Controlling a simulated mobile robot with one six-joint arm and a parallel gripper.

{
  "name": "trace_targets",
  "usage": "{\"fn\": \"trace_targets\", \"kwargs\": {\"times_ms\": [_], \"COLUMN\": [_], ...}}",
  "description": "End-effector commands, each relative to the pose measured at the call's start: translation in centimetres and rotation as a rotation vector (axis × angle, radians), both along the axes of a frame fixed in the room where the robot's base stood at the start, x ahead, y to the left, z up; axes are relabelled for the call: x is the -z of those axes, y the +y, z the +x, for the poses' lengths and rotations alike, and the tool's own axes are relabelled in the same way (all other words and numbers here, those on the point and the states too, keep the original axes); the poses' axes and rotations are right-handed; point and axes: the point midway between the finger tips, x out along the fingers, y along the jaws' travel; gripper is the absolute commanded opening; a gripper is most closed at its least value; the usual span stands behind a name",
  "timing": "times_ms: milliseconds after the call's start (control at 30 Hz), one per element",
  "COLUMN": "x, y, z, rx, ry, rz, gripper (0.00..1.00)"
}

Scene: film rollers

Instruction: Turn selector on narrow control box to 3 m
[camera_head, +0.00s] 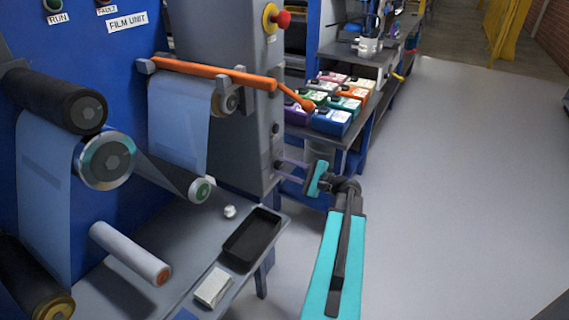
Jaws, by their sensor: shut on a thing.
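The narrow control box (236,120) is a tall grey cabinet beside the blue film unit, with a red knob on a yellow plate (277,17) near its top. Small dark controls (275,128) sit lower on its right face. The selector's pointer and scale marks are too small to read.
An orange bar (213,73) runs across in front of the box above my gripper. A bench with several coloured boxes (331,121) stands behind. A grey table with a black tray (251,238) and a white block (213,287) is at the lower left. The floor at right is clear.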

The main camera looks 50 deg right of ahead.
Motion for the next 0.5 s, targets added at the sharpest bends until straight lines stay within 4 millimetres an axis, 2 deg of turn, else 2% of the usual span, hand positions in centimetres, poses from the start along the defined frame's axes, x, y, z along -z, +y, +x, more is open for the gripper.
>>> {"fn": "trace_targets", "kwargs": {"times_ms": [500], "x": [0.12], "y": [0.02], "z": [-0.04], "rx": [0.000], "ry": [0.013], "rz": [0.045], "gripper": [0.07]}}
